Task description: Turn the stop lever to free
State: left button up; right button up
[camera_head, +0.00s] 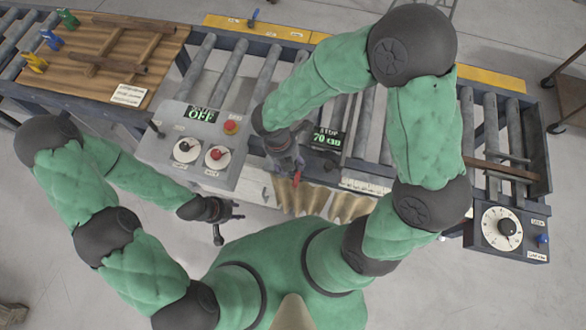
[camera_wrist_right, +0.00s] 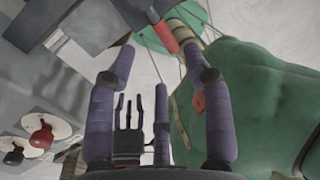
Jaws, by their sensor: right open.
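A red-handled lever, likely the stop lever (camera_head: 296,178), shows at the front edge of the roller bench, below the display reading STOP. In the right wrist view its red grip (camera_wrist_right: 168,38) lies ahead of the fingertips, nearer the right finger. My right gripper (camera_head: 285,160) is over this edge close to the lever, partly covering it. In the wrist view the right gripper (camera_wrist_right: 157,62) is open, with nothing between its fingers. The lever's setting cannot be read. My left gripper (camera_head: 228,222) hangs empty in front of the bench, its jaw state unclear.
A control panel (camera_head: 195,143) with an OFF display, a red button and two knobs stands left of my right gripper. A dial box (camera_head: 506,232) is at the right end. Rollers run behind, and a tan pleated curtain (camera_head: 325,203) hangs below the edge.

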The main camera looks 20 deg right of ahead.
jog(key=r, duration=0.4)
jog(key=shift+w+a+r, duration=0.3)
jog(key=shift+a, duration=0.05)
dwell(0.3)
